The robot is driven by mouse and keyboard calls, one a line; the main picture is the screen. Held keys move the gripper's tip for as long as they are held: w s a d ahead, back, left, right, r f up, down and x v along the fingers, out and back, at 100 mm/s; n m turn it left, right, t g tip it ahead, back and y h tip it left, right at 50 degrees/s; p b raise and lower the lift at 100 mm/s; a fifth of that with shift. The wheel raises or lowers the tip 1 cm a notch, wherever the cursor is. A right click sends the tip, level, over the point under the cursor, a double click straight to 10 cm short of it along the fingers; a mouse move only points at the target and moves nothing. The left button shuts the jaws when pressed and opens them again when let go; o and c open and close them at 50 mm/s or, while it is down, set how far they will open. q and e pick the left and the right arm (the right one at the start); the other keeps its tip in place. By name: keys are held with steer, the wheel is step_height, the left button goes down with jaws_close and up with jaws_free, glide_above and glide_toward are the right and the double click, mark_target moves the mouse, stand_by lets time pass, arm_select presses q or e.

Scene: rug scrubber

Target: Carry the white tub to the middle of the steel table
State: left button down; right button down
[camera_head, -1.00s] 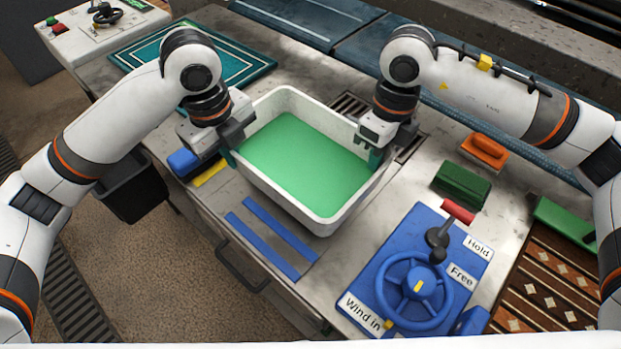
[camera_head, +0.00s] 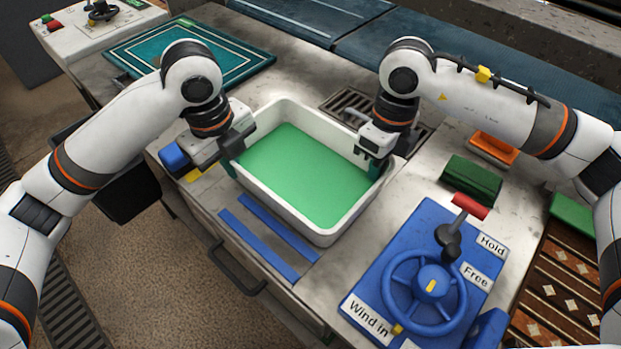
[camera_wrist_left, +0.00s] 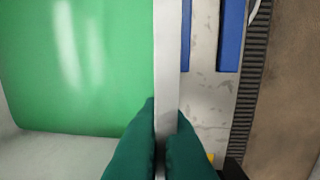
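The white tub (camera_head: 290,227) with green liquid or a green floor inside is at the middle of the steel table (camera_head: 212,196) in the head view. My left gripper (camera_head: 232,163) is at its left wall, with one green finger on each side of the rim; the left wrist view shows the fingers (camera_wrist_left: 161,135) closed on the white wall (camera_wrist_left: 167,60). My right gripper (camera_head: 374,168) is at the tub's right wall, with green fingers at the rim; it looks shut on it. Whether the tub's base touches the table cannot be told.
Two blue strips (camera_head: 262,240) lie in front of the tub. A blue panel with a wheel and lever (camera_head: 385,262) is at the right front. A green block (camera_head: 471,179) and an orange-handled brush (camera_head: 494,147) lie at right. A drain grate (camera_head: 350,108) is behind the tub.

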arm_select(q)
steer(key=c, duration=1.6)
jaws_free()
steer(key=shift+f, duration=0.2)
steer(key=shift+c, duration=0.2)
arm_select(e)
steer(key=c, duration=1.6)
jaws_free()
steer(key=shift+f, duration=0.15)
steer(key=shift+c, duration=0.2)
arm_select(q)
steer(key=shift+r, duration=0.1)
arm_select(e)
steer(key=shift+r, duration=0.55)
arm_select(q)
step_height(320, 180, up, 12)
steer(key=shift+s+a, duration=0.3)
steer(key=shift+s, duration=0.1)
arm_select(e)
step_height(320, 180, up, 11)
steer(key=shift+w+d, duration=0.3)
arm_select(q)
steer(key=shift+a, duration=0.1)
arm_select(e)
steer(key=shift+f, duration=0.15)
